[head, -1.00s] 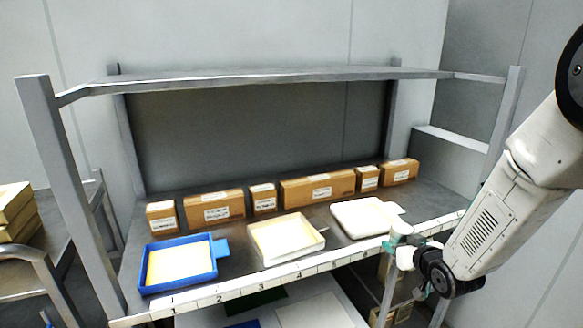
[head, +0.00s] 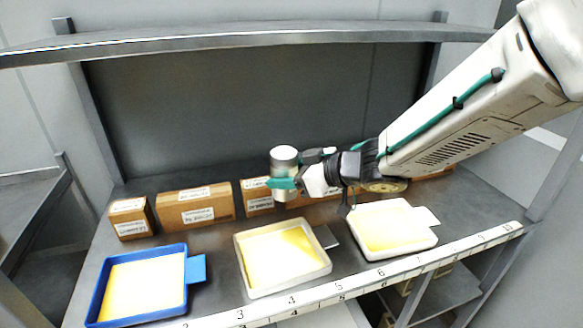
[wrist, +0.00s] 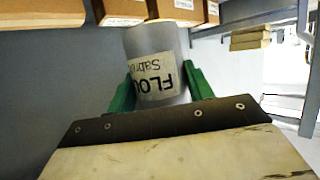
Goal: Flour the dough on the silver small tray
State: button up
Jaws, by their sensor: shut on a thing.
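My gripper (head: 284,184) is shut on a grey flour shaker (head: 285,160), held upright in the air above the back of the shelf. In the wrist view the shaker (wrist: 158,55) sits between the green fingers, with a label reading "FLO…". Below and in front is a cream-walled tray (head: 241,263) with a grey tab and yellow dough (head: 280,262). To its right is a white tray (head: 402,251) with a white tab, also holding yellow dough (head: 391,232). No tray looks plainly silver; the grey tab is the nearest match.
A blue tray (head: 187,268) with yellow dough stands at the left. Several cardboard boxes (head: 195,208) line the back of the shelf, partly behind the shaker and gripper. An upper shelf (head: 250,39) spans above. A numbered strip (head: 390,272) runs along the front edge.

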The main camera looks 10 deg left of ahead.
aim_at(289, 195)
jog(key=shift+w+d+f+n+t+y, duration=0.15)
jog(key=shift+w+f+n+t, duration=0.05)
jog(key=shift+f+n+t, duration=0.25)
jog(key=shift+w+d+f+n+t+y, duration=0.15)
jog(key=shift+f+n+t, duration=0.15)
jog(key=shift+n+t, duration=0.25)
jog(key=f+n, duration=0.1)
jog(key=n+t+y, duration=0.1)
jog(key=n, duration=0.1)
jog(key=f+n+t, duration=0.1)
jog(key=n, duration=0.1)
jog(key=shift+w+f+y, duration=0.3)
jog(key=shift+y, duration=0.1)
jog(key=n, duration=0.1)
jog(key=f+n+y, duration=0.1)
jog(key=n, duration=0.1)
jog(key=s+n+t+y, duration=0.1)
jog(key=n, duration=0.1)
jog(key=shift+f, duration=0.4)
jog(key=n+y, duration=0.1)
jog(key=n, duration=0.2)
jog(key=f+n+y, duration=0.1)
jog(key=shift+s+n+g+y, duration=0.3)
jog(key=shift+s+n, duration=0.1)
jog(key=shift+w+a, duration=0.1)
jog(key=shift+w, duration=0.95)
